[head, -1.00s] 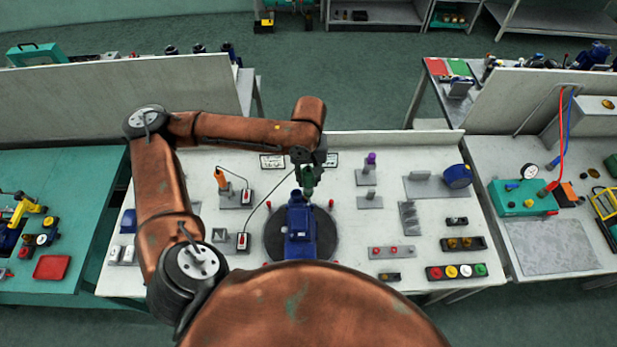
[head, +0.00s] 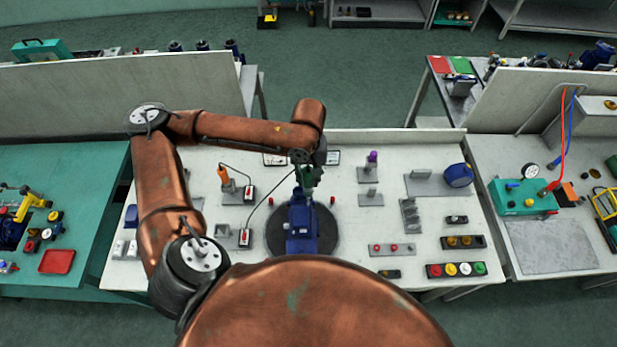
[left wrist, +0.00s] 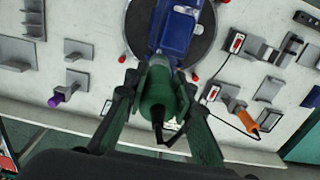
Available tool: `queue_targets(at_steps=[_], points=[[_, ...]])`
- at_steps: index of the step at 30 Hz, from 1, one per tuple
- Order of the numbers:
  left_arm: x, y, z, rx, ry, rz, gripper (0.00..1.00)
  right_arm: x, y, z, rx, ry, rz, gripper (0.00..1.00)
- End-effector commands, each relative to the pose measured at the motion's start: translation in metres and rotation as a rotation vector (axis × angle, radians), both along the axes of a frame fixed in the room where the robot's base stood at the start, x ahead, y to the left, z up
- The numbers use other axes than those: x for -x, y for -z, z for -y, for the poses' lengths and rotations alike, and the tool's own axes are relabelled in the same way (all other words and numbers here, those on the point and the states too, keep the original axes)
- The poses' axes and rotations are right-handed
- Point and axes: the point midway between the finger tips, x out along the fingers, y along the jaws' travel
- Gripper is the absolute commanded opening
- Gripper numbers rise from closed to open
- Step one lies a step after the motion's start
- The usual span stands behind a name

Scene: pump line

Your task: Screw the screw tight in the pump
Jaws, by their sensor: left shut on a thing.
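The blue pump (head: 302,232) sits on a dark round plate (head: 330,238) in the middle of the white bench. My left gripper (head: 307,178) is over the far end of the pump. In the left wrist view, the same gripper (left wrist: 158,100) is shut on a green power screwdriver (left wrist: 157,92) with a dark cord end. The screwdriver's front end meets the near end of the blue pump (left wrist: 176,30) in that view; I cannot tell if it touches. The screw is hidden. My right gripper is not in view.
An orange-handled tool (head: 224,176) stands in a holder left of the pump. A purple-topped piece (head: 372,158) stands in a holder to the right. A button strip (head: 456,270) lies at the front right. Red pegs (head: 333,200) stand around the plate.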

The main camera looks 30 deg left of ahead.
Motion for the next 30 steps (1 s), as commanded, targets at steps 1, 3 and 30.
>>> queue_targets(at_steps=[1, 3, 30], points=[[0.0, -0.001, 0.0, 0.0, 0.0, 0.001, 0.0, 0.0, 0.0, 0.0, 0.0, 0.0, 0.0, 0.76], [0.0, 0.0, 0.0, 0.0, 0.0, 0.001, 0.0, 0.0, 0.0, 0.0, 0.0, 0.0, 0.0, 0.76], [-0.001, 0.009, 0.0, 0.0, 0.0, 0.001, 0.0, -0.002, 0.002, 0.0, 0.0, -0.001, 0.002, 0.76]])
